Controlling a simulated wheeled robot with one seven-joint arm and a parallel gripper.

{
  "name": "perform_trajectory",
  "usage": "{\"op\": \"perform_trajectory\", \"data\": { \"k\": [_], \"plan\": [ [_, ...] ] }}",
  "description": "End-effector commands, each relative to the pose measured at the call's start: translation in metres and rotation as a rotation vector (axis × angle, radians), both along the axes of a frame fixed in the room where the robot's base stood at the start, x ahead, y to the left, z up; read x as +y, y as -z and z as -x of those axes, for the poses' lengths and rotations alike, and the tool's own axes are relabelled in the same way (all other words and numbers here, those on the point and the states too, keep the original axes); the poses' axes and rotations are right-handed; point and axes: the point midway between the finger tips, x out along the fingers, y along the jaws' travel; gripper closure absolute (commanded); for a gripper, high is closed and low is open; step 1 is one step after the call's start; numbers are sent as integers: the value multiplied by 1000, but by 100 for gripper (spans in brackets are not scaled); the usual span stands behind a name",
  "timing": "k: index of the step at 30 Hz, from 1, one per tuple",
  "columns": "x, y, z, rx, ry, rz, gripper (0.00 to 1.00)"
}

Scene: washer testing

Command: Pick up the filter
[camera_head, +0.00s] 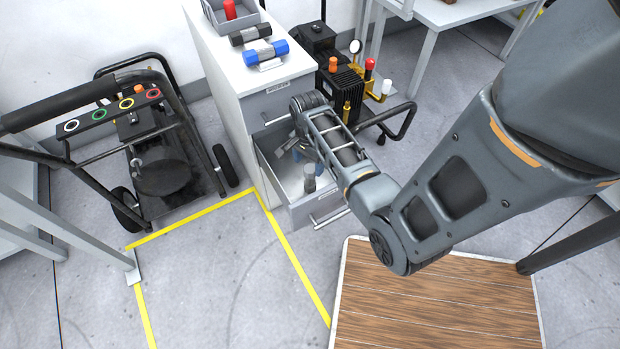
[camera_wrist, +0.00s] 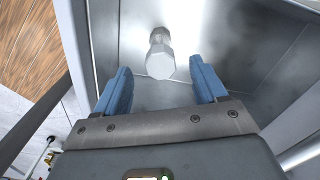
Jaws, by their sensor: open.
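The filter appears to be the grey-white cylindrical piece (camera_wrist: 160,55) with a wider faceted end, inside an open drawer. In the head view it shows as a small grey cylinder (camera_head: 309,178) in the open drawer (camera_head: 325,203). My gripper (camera_wrist: 161,88) has its two blue fingers spread apart, with the filter beyond and between them in the wrist view. Nothing is between the fingertips in contact. In the head view my gripper is mostly hidden behind my arm at the drawer.
The drawer's metal walls (camera_wrist: 285,75) surround the filter closely. The white cabinet (camera_head: 222,75) carries a blue dumbbell-shaped part (camera_head: 266,52), a dark one (camera_head: 250,34) and a grey bin (camera_head: 222,17). A black cart (camera_head: 160,165) stands left. A wooden platform (camera_head: 435,305) lies in front.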

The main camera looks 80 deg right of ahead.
Motion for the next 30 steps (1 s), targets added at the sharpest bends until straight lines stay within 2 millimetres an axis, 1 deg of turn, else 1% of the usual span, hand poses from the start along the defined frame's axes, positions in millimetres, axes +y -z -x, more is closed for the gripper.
{"op": "perform_trajectory", "data": {
  "k": [1, 8, 12, 15, 19, 25, 26, 30],
  "plan": [
    [0, 7, 0, 2, -1, -1, 29],
    [-2, 31, 1, 0, -3, 1, 29],
    [-6, 52, 3, 0, -3, 1, 29],
    [-6, 64, 3, 0, -5, 1, 29],
    [-6, 70, 3, -1, -5, 3, 29],
    [-6, 70, 3, -1, -5, 4, 29],
    [-6, 70, 3, -1, -5, 4, 31],
    [-6, 70, 3, -1, -6, 4, 44]
  ]
}}
